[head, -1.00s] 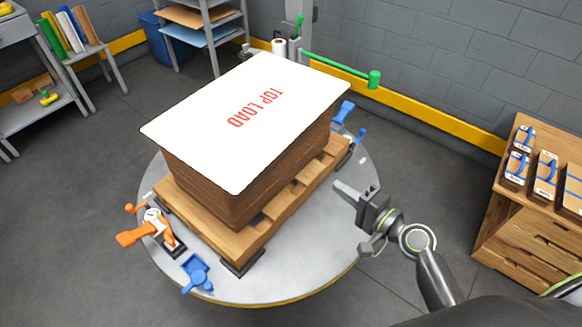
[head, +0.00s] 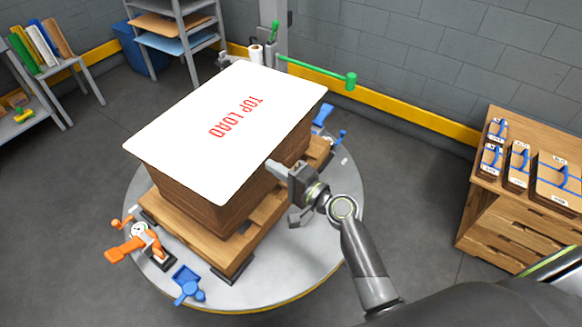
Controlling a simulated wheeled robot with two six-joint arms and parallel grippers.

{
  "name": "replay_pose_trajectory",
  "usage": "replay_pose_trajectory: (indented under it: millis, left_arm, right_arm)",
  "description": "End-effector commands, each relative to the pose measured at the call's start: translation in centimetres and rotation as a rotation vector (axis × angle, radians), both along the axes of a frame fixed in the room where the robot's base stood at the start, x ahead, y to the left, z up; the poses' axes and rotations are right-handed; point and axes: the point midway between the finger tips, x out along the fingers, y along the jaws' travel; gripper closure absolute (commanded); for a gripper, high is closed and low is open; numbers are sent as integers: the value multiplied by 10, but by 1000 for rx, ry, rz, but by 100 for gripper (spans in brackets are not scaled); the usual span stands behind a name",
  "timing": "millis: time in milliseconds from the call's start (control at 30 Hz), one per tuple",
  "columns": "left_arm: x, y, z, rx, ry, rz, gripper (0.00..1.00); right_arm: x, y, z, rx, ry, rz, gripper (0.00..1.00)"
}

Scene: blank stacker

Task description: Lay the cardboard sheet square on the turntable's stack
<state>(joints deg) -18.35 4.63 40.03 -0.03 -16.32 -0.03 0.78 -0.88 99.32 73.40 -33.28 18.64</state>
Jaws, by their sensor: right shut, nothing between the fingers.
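A white sheet (head: 190,125) printed "TOP LOAD" in red lies on top of a brown stack (head: 190,198). Its edges overhang the stack on the sides I see. The stack stands on a wooden pallet (head: 203,243) on the round grey turntable (head: 300,265). My right gripper (head: 277,169) is shut and empty. Its fingertips are at the sheet's right edge; I cannot tell whether they touch it. My left gripper is not in view.
An orange clamp (head: 128,246) and blue clamps (head: 186,284) sit around the turntable's rim. A green arm (head: 320,72) reaches out from a post behind the stack. A wooden cabinet (head: 500,215) with strapped boxes stands at the right. Grey shelving (head: 180,60) stands behind.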

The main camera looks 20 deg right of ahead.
Motion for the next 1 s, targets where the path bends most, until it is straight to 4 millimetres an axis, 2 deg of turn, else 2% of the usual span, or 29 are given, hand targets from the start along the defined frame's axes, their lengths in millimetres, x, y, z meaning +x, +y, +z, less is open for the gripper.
replay_pose_trajectory:
  millis: [133, 500, 767, 1000]
  left_arm:
    - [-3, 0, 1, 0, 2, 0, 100]
    - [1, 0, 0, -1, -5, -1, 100]
    - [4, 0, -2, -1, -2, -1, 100]
    - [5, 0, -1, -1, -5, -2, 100]
  right_arm:
    - [1, 6, 0, 0, 0, 0, 100]
    - [2, 8, 0, 1, -1, 0, 100]
    - [7, 29, 0, 1, -2, 1, 100]
    - [7, 29, 0, -1, -1, 0, 100]
